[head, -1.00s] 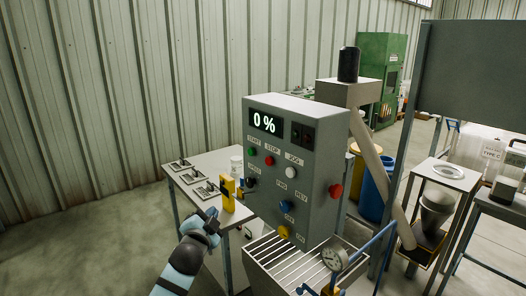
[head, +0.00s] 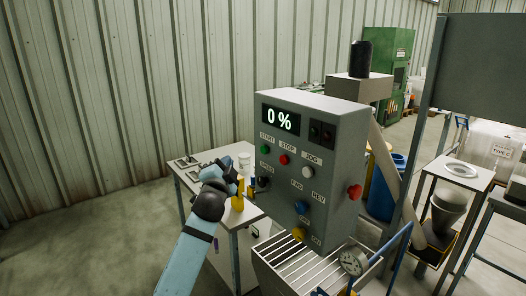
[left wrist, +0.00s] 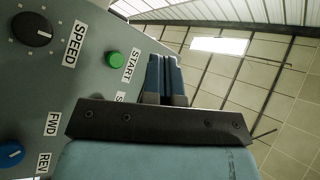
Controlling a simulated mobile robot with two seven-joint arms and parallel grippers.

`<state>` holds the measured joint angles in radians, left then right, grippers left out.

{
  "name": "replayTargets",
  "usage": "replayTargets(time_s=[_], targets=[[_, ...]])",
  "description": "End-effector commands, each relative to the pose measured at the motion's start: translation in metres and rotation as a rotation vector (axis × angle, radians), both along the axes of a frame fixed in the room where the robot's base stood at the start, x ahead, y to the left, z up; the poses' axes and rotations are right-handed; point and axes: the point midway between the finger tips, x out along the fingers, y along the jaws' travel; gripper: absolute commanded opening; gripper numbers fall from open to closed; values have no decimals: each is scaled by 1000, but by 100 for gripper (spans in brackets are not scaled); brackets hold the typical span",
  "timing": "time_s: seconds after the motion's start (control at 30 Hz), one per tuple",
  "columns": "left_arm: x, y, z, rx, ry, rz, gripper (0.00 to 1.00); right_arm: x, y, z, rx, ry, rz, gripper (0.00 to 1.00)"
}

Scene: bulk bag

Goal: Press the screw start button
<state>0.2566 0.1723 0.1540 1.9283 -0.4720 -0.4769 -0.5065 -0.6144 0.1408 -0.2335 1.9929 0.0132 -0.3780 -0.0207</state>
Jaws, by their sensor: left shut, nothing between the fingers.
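The grey control box (head: 300,225) stands in the middle of the head view, with a display (head: 280,119) reading 0 %. The green START button (head: 265,149) is at the upper left of its face, left of the red STOP button (head: 283,159). In the left wrist view the green START button (left wrist: 115,59) sits just left of my fingers, with a clear label beside it. My left gripper (head: 246,170) is shut and empty, just left of the box and near the START button. The left wrist view shows its closed fingers (left wrist: 165,78); I see no contact with the button.
The SPEED knob (left wrist: 31,29) and blue FWD/REV knob (left wrist: 10,154) are near the gripper. A red side button (head: 354,191) sticks out right. A slatted grate (head: 290,262) lies below the box. A small table (head: 215,225) stands behind my left arm.

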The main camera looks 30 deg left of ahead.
Motion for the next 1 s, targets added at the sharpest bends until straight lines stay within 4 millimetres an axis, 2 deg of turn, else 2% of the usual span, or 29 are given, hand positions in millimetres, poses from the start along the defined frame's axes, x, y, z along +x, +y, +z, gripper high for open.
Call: replayTargets(time_s=[0.17, 0.6, 0.8, 1.0], targets=[[12, -5, -2, -1, -1, -1, 0, 0, 0, -7, 0, -1, 0, 69], [67, -28, -2, -2, -2, -2, 0, 0, 1, -30, 1, -2, 1, 69], [78, -33, -1, -1, 0, 0, 0, 0, 1, -32, 2, -1, 1, 69], [81, -34, 0, 0, 1, -1, 0, 0, 2, -32, 2, -1, 1, 69]])
